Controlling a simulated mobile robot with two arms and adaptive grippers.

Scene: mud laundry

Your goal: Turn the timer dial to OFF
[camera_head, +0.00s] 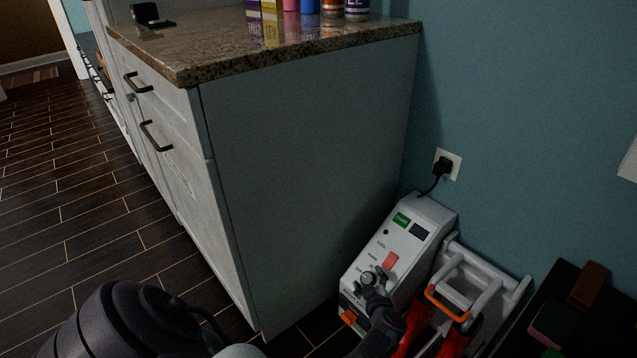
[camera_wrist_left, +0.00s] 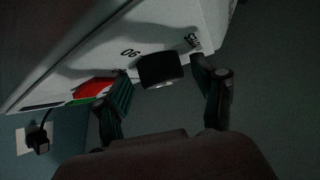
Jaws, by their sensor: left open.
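The timer dial (camera_wrist_left: 161,70) is a dark, short knob on the white panel of a machine (camera_head: 412,211) in the wrist view. Printed marks, one reading 90, lie around it; its exact setting cannot be told. My left gripper (camera_wrist_left: 166,92) is open, with one finger to each side of the dial and visible gaps between. In the head view my left gripper (camera_head: 376,282) is at the lower front of the machine and covers much of the dial area. My right gripper is not in view.
The machine has a red switch (camera_head: 391,262) and a dark display (camera_head: 419,231). It stands between a white cabinet (camera_head: 305,170) and a blue wall, plugged into an outlet (camera_head: 449,162). A white frame (camera_head: 486,268) with red and orange items stands close to its right.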

